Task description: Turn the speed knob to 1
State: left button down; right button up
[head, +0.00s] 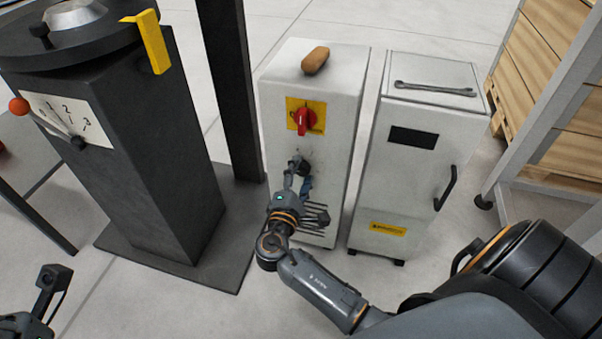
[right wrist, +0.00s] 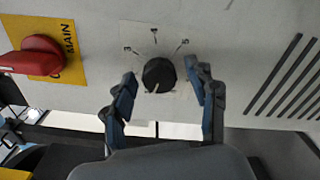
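A round black knob (right wrist: 159,74) sits on the pale cabinet front in the right wrist view, with small marks around its upper side, too small to read surely. A light pointer line shows on its lower edge. In the head view the knob (head: 297,163) is partly hidden by my right gripper. My right gripper (right wrist: 161,68) is open, one finger on each side of the knob; gaps show between fingers and knob. In the head view the right gripper (head: 299,178) reaches the cabinet front. My left gripper (head: 52,280) is partly in view at the lower left, away from the cabinet.
A red main switch (head: 303,121) on a yellow plate is above the knob. A brown-handled object (head: 315,60) lies on the cabinet top. A second cabinet (head: 412,165) with a wrench (head: 434,89) stands to the right. A dark machine (head: 150,150) with a 1-2-3 scale stands left.

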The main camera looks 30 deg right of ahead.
jog(key=shift+s+a, duration=0.1)
jog(key=shift+a, duration=0.05)
jog(key=v, duration=1.1)
jog(key=shift+s+a, duration=0.25)
jog(key=shift+w, duration=0.1)
